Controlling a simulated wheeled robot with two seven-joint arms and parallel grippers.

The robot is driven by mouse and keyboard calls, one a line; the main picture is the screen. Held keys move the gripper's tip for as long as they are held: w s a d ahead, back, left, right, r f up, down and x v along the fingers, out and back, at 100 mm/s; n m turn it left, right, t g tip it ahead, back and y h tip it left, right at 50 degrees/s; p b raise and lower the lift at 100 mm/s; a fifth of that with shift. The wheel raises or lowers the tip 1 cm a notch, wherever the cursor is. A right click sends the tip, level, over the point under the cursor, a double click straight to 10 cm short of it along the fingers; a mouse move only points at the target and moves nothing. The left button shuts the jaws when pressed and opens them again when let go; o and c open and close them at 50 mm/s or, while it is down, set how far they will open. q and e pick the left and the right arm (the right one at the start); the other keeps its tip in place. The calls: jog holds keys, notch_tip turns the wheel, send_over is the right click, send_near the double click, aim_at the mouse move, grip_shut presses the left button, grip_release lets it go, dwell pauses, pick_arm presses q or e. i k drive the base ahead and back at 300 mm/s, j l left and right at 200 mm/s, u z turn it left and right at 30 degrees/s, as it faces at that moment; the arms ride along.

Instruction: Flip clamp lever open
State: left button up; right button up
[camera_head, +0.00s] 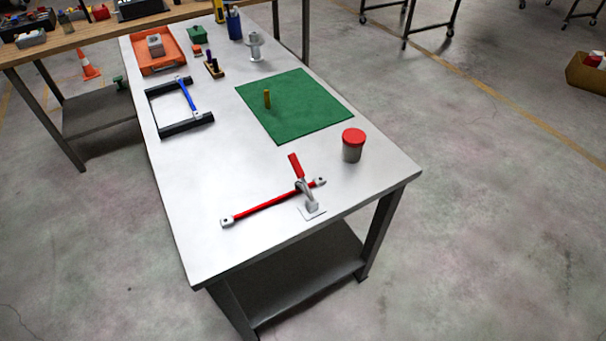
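A toggle clamp (306,194) stands near the front of the white table, on a small pale base plate (313,212). Its red lever handle (295,165) points up and slightly left, toward the back. A red bar (264,204) with grey end blocks lies across the table at the clamp, and its right end passes behind or under the clamp arm. I cannot tell whether the clamp presses on the bar. Neither of my grippers is in view.
A red-lidded jar (353,146) stands right of the clamp. A black frame with a blue bar (187,96) and an orange tray (158,64) are farther back. The table's front left is clear.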

aim_at(294, 160)
jog(key=k+j+z, duration=0.35)
jog(key=j, duration=0.15)
jog(key=k+j+z, duration=0.4)
jog(key=i, duration=0.1)
